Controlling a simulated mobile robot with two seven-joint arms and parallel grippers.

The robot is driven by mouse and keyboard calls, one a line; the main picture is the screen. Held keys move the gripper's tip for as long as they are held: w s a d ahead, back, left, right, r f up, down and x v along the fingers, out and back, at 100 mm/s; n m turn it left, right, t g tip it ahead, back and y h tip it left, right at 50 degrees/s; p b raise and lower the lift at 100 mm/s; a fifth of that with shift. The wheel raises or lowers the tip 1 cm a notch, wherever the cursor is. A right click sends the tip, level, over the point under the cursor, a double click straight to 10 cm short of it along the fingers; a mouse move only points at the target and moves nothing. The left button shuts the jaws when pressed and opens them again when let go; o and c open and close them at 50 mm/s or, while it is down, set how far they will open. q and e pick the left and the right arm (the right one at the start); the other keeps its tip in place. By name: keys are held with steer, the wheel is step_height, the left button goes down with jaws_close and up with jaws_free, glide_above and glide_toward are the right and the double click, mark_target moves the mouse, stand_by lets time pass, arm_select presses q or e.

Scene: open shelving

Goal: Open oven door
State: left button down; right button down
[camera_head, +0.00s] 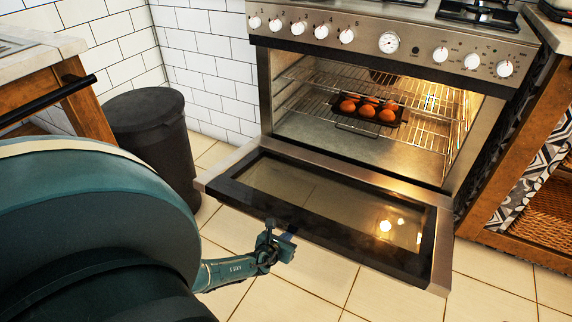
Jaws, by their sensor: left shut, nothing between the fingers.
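The oven (300,75) stands at the back with a steel front and white knobs. Its door (310,200) is swung down and open, lying about level, with a dark-framed glass panel and a steel rim. Inside, the light is on and a dark tray (385,117) with several round orange-brown items rests on a wire rack (310,75). My left gripper (284,248) is shut and empty, just below and in front of the door's near edge in the picture. Whether it touches the door cannot be told. My right gripper is not in view.
A dark round bin (155,135) stands left of the oven by the white tiled wall. A wooden counter (40,90) with a black bar handle is at the left. A wooden cabinet (525,150) with a wicker basket stands right. Tiled floor (370,295) is clear in front.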

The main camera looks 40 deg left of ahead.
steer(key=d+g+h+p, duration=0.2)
steer(key=p, duration=0.3)
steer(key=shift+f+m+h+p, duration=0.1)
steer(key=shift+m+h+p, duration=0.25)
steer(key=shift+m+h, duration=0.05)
